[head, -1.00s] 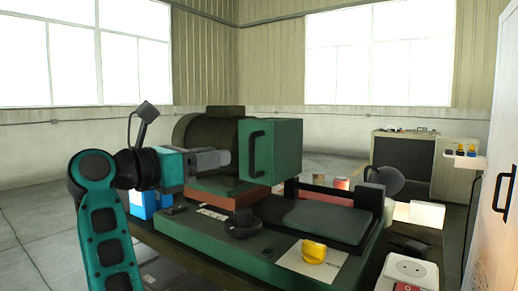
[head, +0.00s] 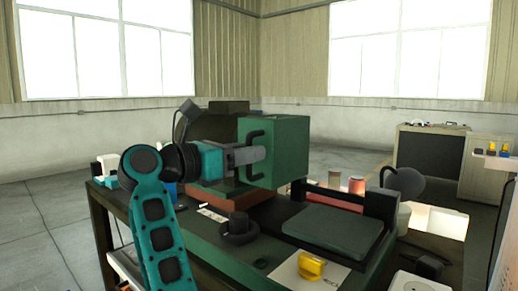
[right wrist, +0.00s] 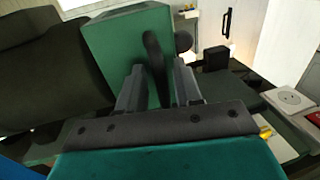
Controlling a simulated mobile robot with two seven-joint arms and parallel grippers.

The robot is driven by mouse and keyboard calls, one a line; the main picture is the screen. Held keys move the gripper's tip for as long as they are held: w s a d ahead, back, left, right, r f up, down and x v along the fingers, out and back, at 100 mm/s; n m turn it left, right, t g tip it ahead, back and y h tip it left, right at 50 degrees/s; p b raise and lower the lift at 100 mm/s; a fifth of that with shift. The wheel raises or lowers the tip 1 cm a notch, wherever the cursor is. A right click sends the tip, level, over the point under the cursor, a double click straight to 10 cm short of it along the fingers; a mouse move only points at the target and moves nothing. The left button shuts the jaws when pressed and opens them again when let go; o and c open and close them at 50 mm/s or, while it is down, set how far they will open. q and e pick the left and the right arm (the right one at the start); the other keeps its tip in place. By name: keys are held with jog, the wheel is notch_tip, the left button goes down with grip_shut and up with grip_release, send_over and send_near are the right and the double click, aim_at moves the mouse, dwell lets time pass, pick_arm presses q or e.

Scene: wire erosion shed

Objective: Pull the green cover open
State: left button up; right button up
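The green cover (head: 286,152) is a box-shaped hood on the machine in the middle of the head view. A black bar handle (head: 256,134) stands on its left face. The cover (right wrist: 112,42) and handle (right wrist: 153,52) also show in the right wrist view. My right gripper (head: 262,153) reaches in from the left at the handle. In the right wrist view its two fingers (right wrist: 156,92) stand apart, one on each side of the handle, with a small gap visible. My left gripper is out of view.
A dark motor-like body (head: 228,108) stands behind the cover. A dark round lamp-like part (head: 405,180) rises at the right. Open floor lies at the left.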

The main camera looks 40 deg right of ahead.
jog(key=shift+d, duration=0.5)
jog(key=shift+c, duration=0.4)
grip_shut()
